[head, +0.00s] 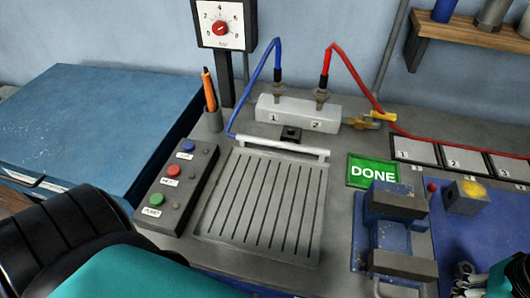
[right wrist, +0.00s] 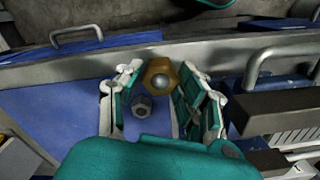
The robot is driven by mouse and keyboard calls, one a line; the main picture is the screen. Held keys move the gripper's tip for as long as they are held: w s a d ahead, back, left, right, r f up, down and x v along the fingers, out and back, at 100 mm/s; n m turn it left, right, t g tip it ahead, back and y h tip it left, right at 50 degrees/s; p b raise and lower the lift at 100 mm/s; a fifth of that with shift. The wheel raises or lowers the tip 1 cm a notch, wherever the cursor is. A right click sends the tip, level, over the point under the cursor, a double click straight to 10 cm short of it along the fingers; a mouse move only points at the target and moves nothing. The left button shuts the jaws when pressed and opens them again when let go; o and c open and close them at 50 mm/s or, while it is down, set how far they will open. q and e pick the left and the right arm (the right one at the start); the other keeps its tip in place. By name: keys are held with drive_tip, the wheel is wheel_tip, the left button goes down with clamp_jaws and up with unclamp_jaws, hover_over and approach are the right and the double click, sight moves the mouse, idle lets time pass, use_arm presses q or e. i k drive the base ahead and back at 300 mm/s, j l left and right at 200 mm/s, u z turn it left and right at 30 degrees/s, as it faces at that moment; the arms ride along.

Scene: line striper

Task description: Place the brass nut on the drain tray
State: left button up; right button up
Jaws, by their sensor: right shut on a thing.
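The brass nut (right wrist: 160,75) is a hexagonal ring between the fingertips of my right gripper (right wrist: 160,82) in the right wrist view. The gripper is shut on it. In the head view my right gripper (head: 470,277) shows only partly at the lower right corner, and the nut cannot be made out there. The drain tray (head: 262,205), a grey slotted plate, lies on the bench at the middle of the head view, with nothing on it. My right gripper is to the right of the tray, beyond the blue vise. My left gripper is out of view.
The blue vise (head: 390,235) stands between the tray and my right gripper. A button box (head: 178,190) is left of the tray; a valve manifold (head: 300,112) with hoses is behind it. A green DONE sign (head: 373,171) is at its right. A grey nut (right wrist: 141,106) shows below the brass one.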

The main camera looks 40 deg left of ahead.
sight(268, 199)
drive_tip(key=k+u, duration=0.3)
drive_tip(key=k+j+u, duration=0.15)
drive_tip(key=k+u, duration=0.2)
drive_tip(key=l+u, duration=0.1)
drive_tip(key=u, duration=0.4)
drive_tip(key=i+l+u, duration=0.1)
drive_tip(key=u, duration=0.4)
drive_tip(key=l+u, duration=0.25)
drive_tip(key=u, duration=0.25)
drive_tip(key=l+u, duration=0.15)
drive_tip(key=u, duration=0.3)
drive_tip(key=k+l, duration=0.1)
drive_tip(key=l, duration=0.25)
drive_tip(key=k+l+u, duration=0.1)
drive_tip(key=l, duration=0.25)
drive_tip(key=k+l, duration=0.1)
drive_tip(key=l, duration=0.2)
